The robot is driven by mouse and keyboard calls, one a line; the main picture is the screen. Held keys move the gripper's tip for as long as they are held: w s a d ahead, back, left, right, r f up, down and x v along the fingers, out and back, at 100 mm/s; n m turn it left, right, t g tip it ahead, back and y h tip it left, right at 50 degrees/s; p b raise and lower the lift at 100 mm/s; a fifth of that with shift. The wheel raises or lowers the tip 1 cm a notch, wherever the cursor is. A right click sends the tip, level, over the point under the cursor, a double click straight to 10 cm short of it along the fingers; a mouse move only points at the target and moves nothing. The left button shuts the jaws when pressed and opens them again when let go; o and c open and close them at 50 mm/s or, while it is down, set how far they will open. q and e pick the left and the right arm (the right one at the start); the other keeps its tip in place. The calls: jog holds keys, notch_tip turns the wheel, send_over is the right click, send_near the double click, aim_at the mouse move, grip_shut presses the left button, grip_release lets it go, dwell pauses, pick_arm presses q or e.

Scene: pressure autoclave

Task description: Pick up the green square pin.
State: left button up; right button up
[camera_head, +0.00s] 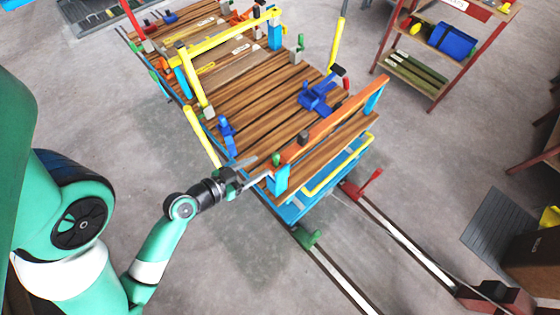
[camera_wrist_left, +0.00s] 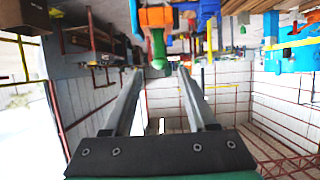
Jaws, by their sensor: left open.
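A small green pin (camera_head: 276,159) stands at the near left corner of the wooden-decked cart, on top of a blue post under the orange bar. In the left wrist view a green pin (camera_wrist_left: 158,48) hangs beside an orange block, just ahead of the fingertips and roughly centred between them. I cannot tell whether its section is square. My left gripper (camera_head: 262,169) is open and empty, its two fingers reaching toward that cart corner. My right gripper is not in view.
The cart (camera_head: 250,110) has a plank deck, an orange bar (camera_head: 335,125), yellow bars and blue clamps (camera_head: 318,95). A red shelf (camera_head: 425,80) stands at the upper right. Floor left of the cart is clear.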

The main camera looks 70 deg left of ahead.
aim_at(274, 158)
pick_arm(q)
jog(key=x, duration=0.5)
jog(key=shift+w+a+f+p, duration=0.1)
jog(key=shift+w+a+p, duration=0.05)
jog(key=shift+w+p, duration=0.25)
jog(key=shift+x, duration=2.95)
jog(key=shift+s+f, duration=0.15)
grip_shut()
